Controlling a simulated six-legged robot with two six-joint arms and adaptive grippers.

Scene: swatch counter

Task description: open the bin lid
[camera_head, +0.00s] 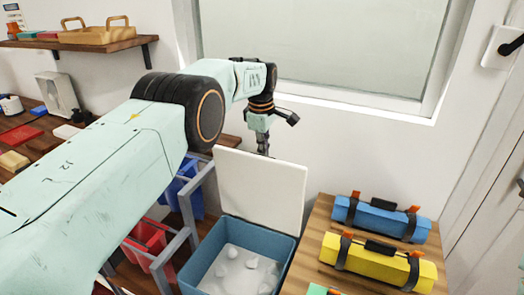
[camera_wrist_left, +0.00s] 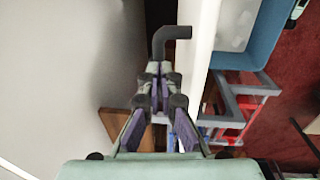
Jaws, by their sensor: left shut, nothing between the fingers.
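The blue bin (camera_head: 278,241) stands at the bottom centre of the head view, with crumpled white pieces on its floor. Its white lid (camera_head: 262,190) stands up, tilted back from the opening. In the left wrist view the lid (camera_wrist_left: 203,45) shows nearly edge-on, beside the blue bin (camera_wrist_left: 262,45). A dark bent handle (camera_wrist_left: 172,33) sticks out from the lid's back side. My left gripper (camera_head: 263,150) is behind the lid's top edge, its tips partly hidden. In the wrist view its shut, empty fingers (camera_wrist_left: 159,72) are by the handle's bent end; I cannot tell whether they touch.
A wooden table (camera_head: 310,255) to the right holds a blue case (camera_head: 380,218) and a yellow case (camera_head: 375,262). A grey rack (camera_head: 165,250) with red and blue containers stands left of the bin. A white wall and window (camera_head: 325,45) are behind.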

